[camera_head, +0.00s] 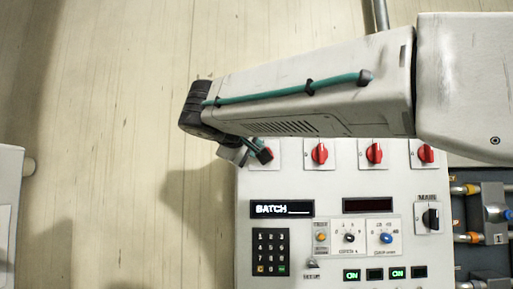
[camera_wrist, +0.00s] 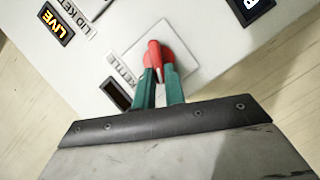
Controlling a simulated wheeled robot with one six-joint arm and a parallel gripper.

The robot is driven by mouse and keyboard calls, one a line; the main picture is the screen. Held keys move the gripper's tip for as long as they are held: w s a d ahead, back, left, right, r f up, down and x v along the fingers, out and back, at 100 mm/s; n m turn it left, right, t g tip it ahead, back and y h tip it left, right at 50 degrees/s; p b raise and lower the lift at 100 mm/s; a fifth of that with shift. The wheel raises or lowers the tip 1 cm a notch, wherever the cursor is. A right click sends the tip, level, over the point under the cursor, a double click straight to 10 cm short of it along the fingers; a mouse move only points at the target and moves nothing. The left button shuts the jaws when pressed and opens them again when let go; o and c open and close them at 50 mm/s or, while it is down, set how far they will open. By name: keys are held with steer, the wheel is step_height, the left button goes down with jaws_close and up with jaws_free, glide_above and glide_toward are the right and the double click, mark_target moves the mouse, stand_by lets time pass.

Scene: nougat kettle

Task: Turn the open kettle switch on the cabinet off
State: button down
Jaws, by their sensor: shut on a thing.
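The red switch knob (camera_wrist: 155,52) sits on a square white plate (camera_wrist: 187,62) on the cabinet, beside a label (camera_wrist: 121,68) that reads "KETTL", its end hidden. My gripper (camera_wrist: 158,78) has its green fingers closed around this knob, one on each side. A small window (camera_wrist: 117,95) by the label is dark. In the head view, my gripper (camera_head: 259,151) is at the leftmost switch of the cabinet's top row, and it mostly hides that red knob (camera_head: 270,151).
More red switches (camera_head: 319,153) (camera_head: 374,152) stand to the right in the same row. A lit "LIVE" window (camera_wrist: 56,22) is by a "LID KE" label. Below are a "BATCH" display (camera_head: 282,209), a keypad (camera_head: 270,252) and a black MAIN switch (camera_head: 431,218). Pale floor (camera_head: 100,130) is clear at left.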

steer(key=n, duration=0.2)
steer(key=f+n+t+h, duration=0.1)
steer(key=n, duration=0.1)
steer(key=shift+a, duration=0.15)
steer(key=shift+n+t, duration=0.3)
steer(key=shift+n, duration=0.1)
steer(key=c, duration=1.5)
jaws_free()
steer(key=shift+o, duration=0.2)
steer(key=v, duration=0.7)
steer(key=shift+s+a+f, duration=0.15)
steer(key=shift+s+a, duration=0.15)
steer(key=shift+s, duration=0.05)
